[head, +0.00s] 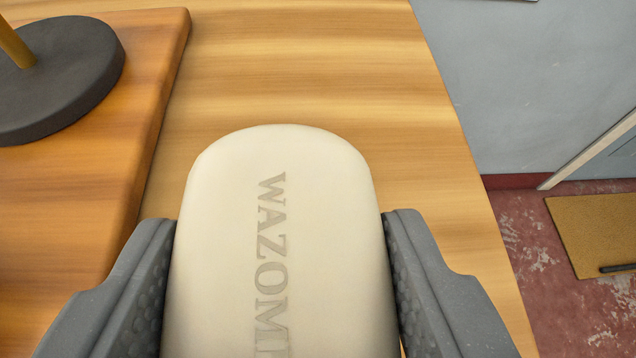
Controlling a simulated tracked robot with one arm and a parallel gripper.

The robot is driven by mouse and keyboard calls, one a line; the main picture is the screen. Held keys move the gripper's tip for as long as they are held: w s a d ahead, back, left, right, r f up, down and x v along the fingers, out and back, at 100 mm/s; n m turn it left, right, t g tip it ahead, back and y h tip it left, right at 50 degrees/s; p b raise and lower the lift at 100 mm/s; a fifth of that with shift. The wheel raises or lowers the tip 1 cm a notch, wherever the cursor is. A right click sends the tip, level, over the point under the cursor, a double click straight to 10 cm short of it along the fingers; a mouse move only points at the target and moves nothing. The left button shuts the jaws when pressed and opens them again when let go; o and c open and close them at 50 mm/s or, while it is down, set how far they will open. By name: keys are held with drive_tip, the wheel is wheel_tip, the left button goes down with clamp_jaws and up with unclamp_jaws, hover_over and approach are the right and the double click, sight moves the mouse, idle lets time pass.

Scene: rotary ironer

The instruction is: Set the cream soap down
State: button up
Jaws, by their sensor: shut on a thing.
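The cream soap (325,235) is a rounded cream bar with grey lettering that reads "WAZOMI" as far as it shows. It fills the lower middle of the head view, and its near end is cut off by the bottom edge. My gripper (282,285) is shut on the soap, one grey finger against each long side. A light wooden tabletop (320,65) lies behind and below the soap. I cannot tell whether the soap touches the tabletop or is held above it.
A thicker orange-brown wooden board (85,190) lies at the left, bearing a dark round base (75,75) with a yellowish rod. The tabletop's right edge drops to a worn red floor (550,290) with a tan mat (595,225). Bare tabletop shows beyond the soap.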

sight(303, 280)
drive_tip(key=shift+w, duration=0.35)
drive_tip(key=shift+w+d+f, duration=0.1)
drive_tip(key=shift+w+f, duration=0.15)
drive_tip(key=shift+f, duration=0.4)
drive_tip(key=shift+w+f, duration=0.25)
drive_tip(key=shift+f, duration=0.7)
drive_tip(key=shift+f+b, duration=0.25)
drive_tip(key=shift+b, duration=0.05)
drive_tip(key=o, duration=1)
drive_tip(key=v, duration=1.4)
drive_tip(key=shift+d+f+p, duration=0.15)
drive_tip(key=shift+d+p, duration=0.15)
drive_tip(key=shift+p, duration=0.15)
